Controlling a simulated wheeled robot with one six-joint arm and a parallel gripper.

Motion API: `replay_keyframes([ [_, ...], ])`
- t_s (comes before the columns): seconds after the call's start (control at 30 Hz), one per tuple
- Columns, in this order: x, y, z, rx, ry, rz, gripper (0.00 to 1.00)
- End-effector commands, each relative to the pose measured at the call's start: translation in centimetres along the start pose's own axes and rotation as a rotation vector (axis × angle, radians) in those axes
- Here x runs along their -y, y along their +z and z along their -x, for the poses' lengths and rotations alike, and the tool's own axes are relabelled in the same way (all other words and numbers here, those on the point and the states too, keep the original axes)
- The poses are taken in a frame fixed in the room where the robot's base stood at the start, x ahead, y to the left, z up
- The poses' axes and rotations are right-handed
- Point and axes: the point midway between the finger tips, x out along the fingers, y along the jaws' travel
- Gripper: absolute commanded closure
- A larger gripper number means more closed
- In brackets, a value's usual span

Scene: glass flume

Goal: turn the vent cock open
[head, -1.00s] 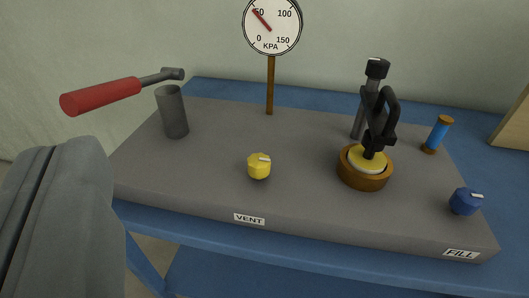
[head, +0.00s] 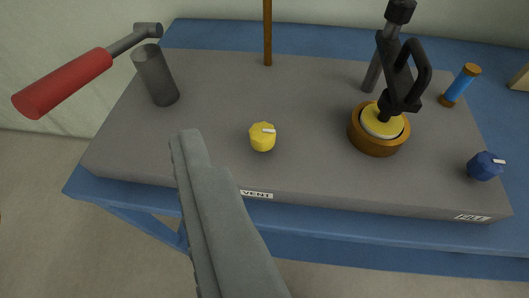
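The vent cock is a yellow faceted knob (head: 262,138) with a white pointer mark on top that points right. It stands on the grey deck behind the VENT label (head: 257,194). My gripper (head: 188,142) is the long grey shape rising from the bottom edge. Its tip is left of the yellow knob in the picture, with a gap between them, and its body covers part of the deck's front edge. I see only one side of it, so whether its fingers are apart is hidden. Nothing shows held at its tip.
A brown-ringed base with a yellow top (head: 374,144) carries a black handle to the right. A blue knob (head: 484,166) stands by the FILL label. A blue cylinder (head: 461,85) stands behind. Deck around the yellow knob is clear.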

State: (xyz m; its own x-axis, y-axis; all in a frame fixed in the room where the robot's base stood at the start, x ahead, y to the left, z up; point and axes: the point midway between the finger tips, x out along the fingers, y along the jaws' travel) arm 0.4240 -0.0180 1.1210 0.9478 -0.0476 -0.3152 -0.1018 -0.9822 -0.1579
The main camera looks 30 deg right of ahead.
Motion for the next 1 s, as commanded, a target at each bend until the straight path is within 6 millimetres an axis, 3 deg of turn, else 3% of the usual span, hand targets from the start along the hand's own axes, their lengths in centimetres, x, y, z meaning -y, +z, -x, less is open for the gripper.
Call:
replay_keyframes([
  [0.1, -0.9, -0.9, -2.5, 0.124, 0.051, -0.089, 0.44],
  [0.4, -3.5, -2.3, -7.5, 0.418, 0.213, -0.324, 0.44],
  [1.0, -10.1, -4.4, -14.6, 0.917, 0.673, -0.772, 0.44],
])
